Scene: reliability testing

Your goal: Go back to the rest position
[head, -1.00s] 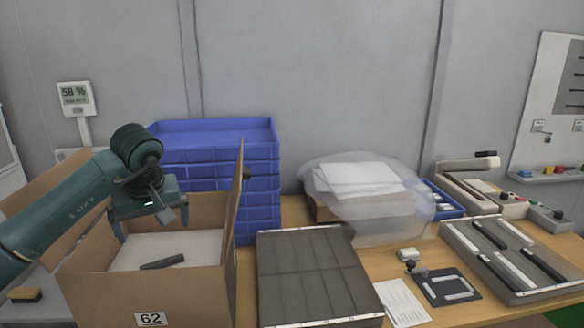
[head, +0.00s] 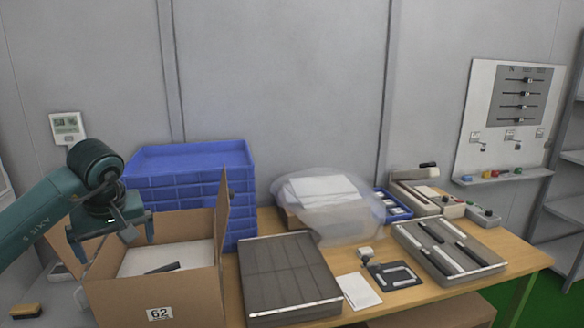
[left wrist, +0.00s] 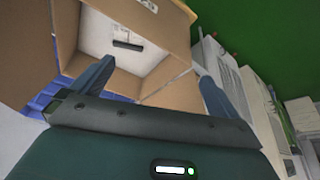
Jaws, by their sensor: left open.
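My left gripper (head: 114,236) is over the open cardboard box (head: 190,292), which bears the number 62. Its fingers are apart with nothing between them; they also show apart in the left wrist view (left wrist: 155,85). Inside the box, a dark bar (head: 163,268) lies on a pale surface (head: 140,259); the bar shows in the left wrist view too (left wrist: 128,45). My right gripper is not in either view.
A stack of blue crates (head: 240,209) stands behind the box. On the wooden table (head: 515,250) are a grey slatted tray (head: 285,275), a plastic-wrapped bundle (head: 325,205) and a tray of bars (head: 450,250). A wall board (head: 510,115) hangs at the right.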

